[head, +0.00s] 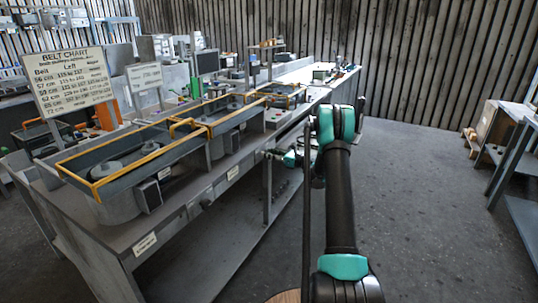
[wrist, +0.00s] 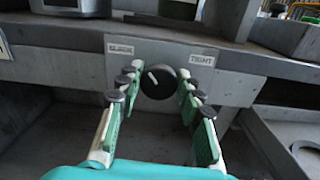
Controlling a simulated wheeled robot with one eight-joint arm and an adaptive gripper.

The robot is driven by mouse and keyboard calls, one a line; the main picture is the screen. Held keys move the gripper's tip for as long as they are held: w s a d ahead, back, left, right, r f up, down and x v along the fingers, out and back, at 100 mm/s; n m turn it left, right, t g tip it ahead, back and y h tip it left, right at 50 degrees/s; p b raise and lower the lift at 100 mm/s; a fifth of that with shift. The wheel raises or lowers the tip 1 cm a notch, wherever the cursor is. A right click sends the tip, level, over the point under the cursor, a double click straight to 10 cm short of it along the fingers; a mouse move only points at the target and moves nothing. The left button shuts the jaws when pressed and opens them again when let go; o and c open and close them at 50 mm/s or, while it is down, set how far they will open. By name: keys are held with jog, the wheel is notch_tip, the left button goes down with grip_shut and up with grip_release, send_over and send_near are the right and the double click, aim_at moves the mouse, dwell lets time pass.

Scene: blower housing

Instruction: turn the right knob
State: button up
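A round black knob (wrist: 159,82) with a white pointer line sits on a grey front panel (wrist: 125,46) in the wrist view. The line tilts toward the upper left. A label at its upper left seems to read SLACK (wrist: 121,50), and one at its upper right reads TIGHT (wrist: 202,60). My gripper (wrist: 157,92) is open, with one green finger on each side of the knob. I cannot tell whether the fingertips touch it. In the head view my gripper (head: 286,157) is at the bench front; the knob between its fingers cannot be made out there.
A long grey workbench (head: 215,186) carries yellow-edged belt housings (head: 125,160) and a BELT CHART sign (head: 68,82). Another small dark knob (head: 207,201) shows on its nearer front. A shelf with a box (head: 488,125) stands at the right. Open floor (head: 430,180) lies between.

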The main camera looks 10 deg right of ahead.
jog(key=c, duration=0.5)
jog(key=shift+o, duration=0.2)
jog(key=shift+n, duration=0.3)
jog(key=n, duration=2.1)
jog(key=shift+s+a+f, duration=0.15)
jog(key=shift+s+f, duration=0.1)
jog(key=shift+f, duration=0.1)
jog(key=shift+n, duration=0.3)
jog(key=o, duration=1.2)
jog(key=shift+c, duration=0.2)
